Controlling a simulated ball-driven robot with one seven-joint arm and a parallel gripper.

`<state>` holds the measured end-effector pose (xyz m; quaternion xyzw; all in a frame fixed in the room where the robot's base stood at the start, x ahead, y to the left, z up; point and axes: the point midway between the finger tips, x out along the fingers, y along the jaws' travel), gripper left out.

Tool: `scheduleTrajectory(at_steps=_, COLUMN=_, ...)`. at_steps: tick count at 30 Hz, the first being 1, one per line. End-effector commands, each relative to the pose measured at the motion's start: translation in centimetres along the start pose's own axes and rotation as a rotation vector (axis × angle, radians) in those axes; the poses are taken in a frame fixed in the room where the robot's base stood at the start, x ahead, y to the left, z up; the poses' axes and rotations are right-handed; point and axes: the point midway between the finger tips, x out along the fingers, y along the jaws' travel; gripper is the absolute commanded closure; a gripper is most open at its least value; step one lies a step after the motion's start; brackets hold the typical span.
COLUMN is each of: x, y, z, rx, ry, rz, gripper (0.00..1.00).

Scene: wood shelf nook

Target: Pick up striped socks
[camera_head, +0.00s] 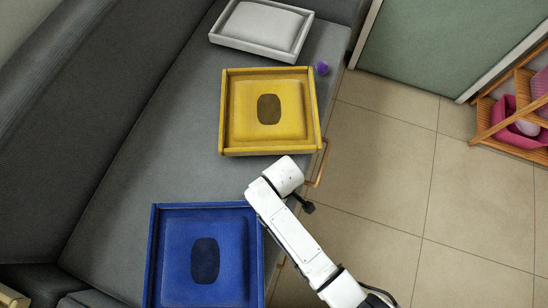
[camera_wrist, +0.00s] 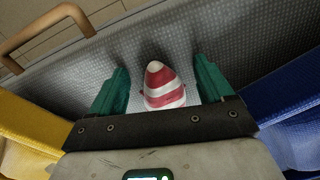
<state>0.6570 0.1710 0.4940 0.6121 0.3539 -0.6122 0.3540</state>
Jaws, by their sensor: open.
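The striped socks (camera_wrist: 161,86) show in the wrist view as a small red and white striped bundle with a pale pointed tip. They lie on the grey woven seat, between the two green fingers of my gripper (camera_wrist: 160,88). The gripper is open, with a gap on each side of the bundle. Its near end is hidden behind the gripper's dark bar. In the head view my arm covers that spot, so the socks do not show there.
A yellow tray (camera_head: 226,118) lies beyond my arm and a blue tray (camera_head: 154,250) on the near side. A white tray (camera_head: 262,45) and a purple ball (camera_head: 322,68) are farther back. A wooden handle (camera_head: 319,165) is at the sofa's edge (camera_head: 334,70).

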Motion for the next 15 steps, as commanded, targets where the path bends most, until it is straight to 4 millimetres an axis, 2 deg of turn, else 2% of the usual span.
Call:
scheduleTrajectory(at_steps=4, x=-0.06, y=0.01, z=-0.02, rx=0.000, ry=0.000, rz=0.000, gripper=0.21)
scheduleTrajectory(at_steps=15, x=-0.08, y=0.01, z=-0.01, rx=0.000, ry=0.000, rz=0.000, gripper=0.56)
